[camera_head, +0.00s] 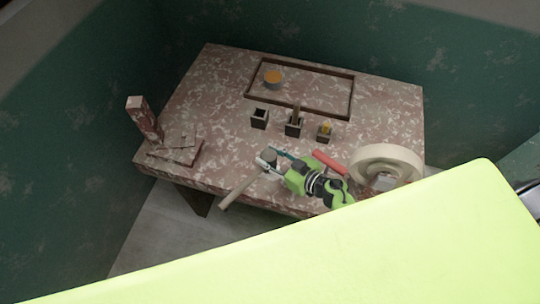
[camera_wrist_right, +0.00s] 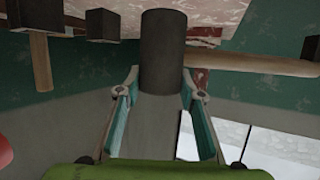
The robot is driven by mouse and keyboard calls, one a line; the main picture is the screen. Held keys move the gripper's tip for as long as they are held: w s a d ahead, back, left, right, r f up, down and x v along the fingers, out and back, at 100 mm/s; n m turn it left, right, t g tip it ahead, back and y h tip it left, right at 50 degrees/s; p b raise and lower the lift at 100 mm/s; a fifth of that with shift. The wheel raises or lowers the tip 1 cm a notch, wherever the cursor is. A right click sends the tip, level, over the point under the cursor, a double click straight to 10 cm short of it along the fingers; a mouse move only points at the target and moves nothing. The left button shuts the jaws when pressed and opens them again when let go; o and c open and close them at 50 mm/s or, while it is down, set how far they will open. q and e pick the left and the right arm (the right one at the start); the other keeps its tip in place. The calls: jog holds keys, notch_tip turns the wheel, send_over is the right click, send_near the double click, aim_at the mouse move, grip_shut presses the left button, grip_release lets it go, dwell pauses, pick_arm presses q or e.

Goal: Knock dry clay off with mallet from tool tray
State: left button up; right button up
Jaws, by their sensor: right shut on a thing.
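The mallet has a dark cylindrical head (camera_head: 268,156) and a pale wooden handle (camera_head: 239,190) that reaches past the table's front edge. My right gripper (camera_head: 277,163) is shut on the mallet's head, near the front of the table. In the right wrist view the dark head (camera_wrist_right: 162,50) is between the fingers (camera_wrist_right: 162,100), and the handle (camera_wrist_right: 255,64) runs out to the right. A shallow tray (camera_head: 351,98) with a brown rim lies at the back of the table. Whether the mallet touches the tabletop cannot be told. My left gripper is not in view.
The mottled table (camera_head: 205,90) also bears a round orange-topped thing (camera_head: 273,77) in the tray, small dark boxes (camera_head: 259,118), a red cylinder (camera_head: 330,162), a cream wheel (camera_head: 385,153) at right and a post (camera_head: 145,122) on a base at left. The left-centre tabletop is clear.

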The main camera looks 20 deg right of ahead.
aim_at(275, 166)
jog(key=shift+f, duration=0.2)
notch_tip(275, 166, down, 4)
jog(key=shift+r+b, duration=0.2)
jog(key=shift+b, duration=1.05)
notch_tip(275, 166, up, 7)
jog(key=p, duration=0.8)
jog(key=shift+f, duration=0.1)
